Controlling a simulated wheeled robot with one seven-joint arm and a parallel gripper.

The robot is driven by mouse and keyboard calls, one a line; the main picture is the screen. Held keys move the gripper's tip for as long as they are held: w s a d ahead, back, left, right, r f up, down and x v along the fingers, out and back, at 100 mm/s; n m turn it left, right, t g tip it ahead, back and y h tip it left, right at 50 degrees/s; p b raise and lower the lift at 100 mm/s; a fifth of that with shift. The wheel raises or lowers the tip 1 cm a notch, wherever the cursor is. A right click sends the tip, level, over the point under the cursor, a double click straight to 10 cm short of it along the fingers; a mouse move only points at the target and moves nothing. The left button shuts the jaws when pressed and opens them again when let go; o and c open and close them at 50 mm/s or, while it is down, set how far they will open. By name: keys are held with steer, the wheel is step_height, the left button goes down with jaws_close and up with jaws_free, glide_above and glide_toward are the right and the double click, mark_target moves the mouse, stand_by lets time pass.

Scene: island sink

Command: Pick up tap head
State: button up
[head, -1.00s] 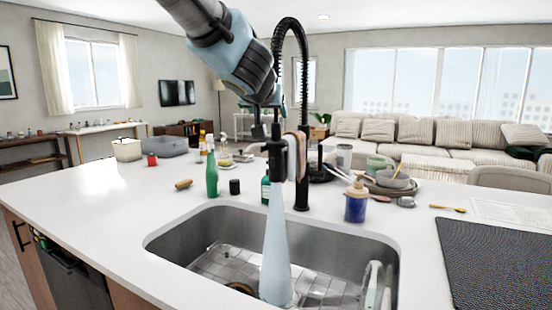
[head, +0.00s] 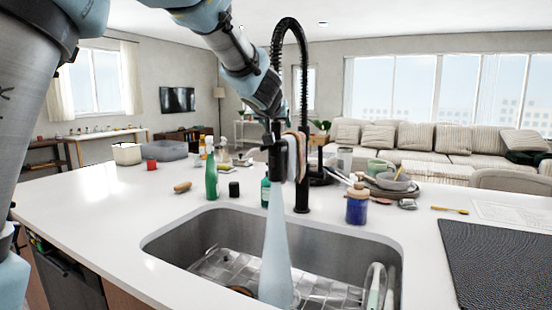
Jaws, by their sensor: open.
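The black tap head (head: 278,158) hangs over the sink at the end of a black spring-neck tap (head: 302,185). A pale blue stream of water (head: 276,255) runs from it down into the basin. My gripper (head: 270,135) is at the upper left of the tap head, near its top, pointing down. It is open. Its fingers are small and partly hidden against the dark tap head, so I cannot tell whether they touch it or are apart.
The steel sink (head: 190,235) has a rack inside. A dish tray (head: 385,190) is at the right.

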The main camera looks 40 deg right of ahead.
steer(key=shift+c, duration=0.3)
jaws_close()
steer(key=shift+r, duration=0.1)
stand_by(1.0)
